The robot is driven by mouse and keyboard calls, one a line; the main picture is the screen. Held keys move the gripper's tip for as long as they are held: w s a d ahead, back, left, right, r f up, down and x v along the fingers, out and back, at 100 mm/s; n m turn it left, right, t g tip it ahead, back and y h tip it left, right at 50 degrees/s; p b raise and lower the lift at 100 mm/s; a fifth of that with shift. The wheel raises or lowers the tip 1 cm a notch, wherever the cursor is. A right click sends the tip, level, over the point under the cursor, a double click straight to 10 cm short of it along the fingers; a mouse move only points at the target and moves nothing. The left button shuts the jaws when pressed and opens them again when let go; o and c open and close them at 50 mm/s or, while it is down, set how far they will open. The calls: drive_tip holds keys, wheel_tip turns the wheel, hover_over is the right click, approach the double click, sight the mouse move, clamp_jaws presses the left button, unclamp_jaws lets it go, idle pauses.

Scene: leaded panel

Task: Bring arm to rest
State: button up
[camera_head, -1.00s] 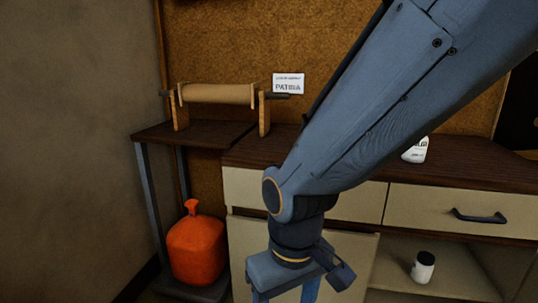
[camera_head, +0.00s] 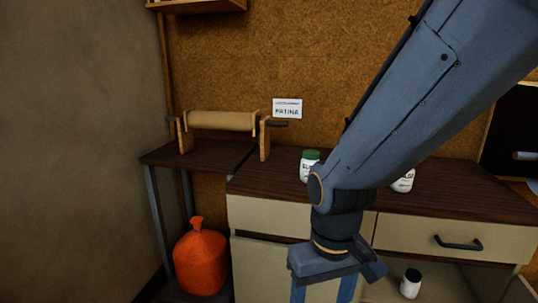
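My arm comes in from the upper right of the head view and bends down at the wrist. My gripper (camera_head: 322,290) points downward in front of the pale cabinet. Its two fingers show apart at the bottom edge, with the cabinet front visible between them. The fingertips are cut off by the frame. I see nothing held between the visible parts of the fingers.
The dark wooden counter (camera_head: 450,199) runs behind my arm. A green-capped jar (camera_head: 309,165) and a white bottle (camera_head: 404,182) stand there. A paper roll (camera_head: 221,121) is on a stand at left. An orange sack (camera_head: 201,262) sits below. A dark-capped jar (camera_head: 410,284) is in the open cabinet.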

drive_tip(key=s+d+r+m+p, duration=0.1)
drive_tip(key=d+r+m+p, duration=0.2)
drive_tip(key=d+r+p, duration=0.7)
drive_tip(key=shift+s+r+p, duration=0.4)
drive_tip(key=shift+r+p, duration=0.5)
drive_tip(key=shift+p, duration=0.25)
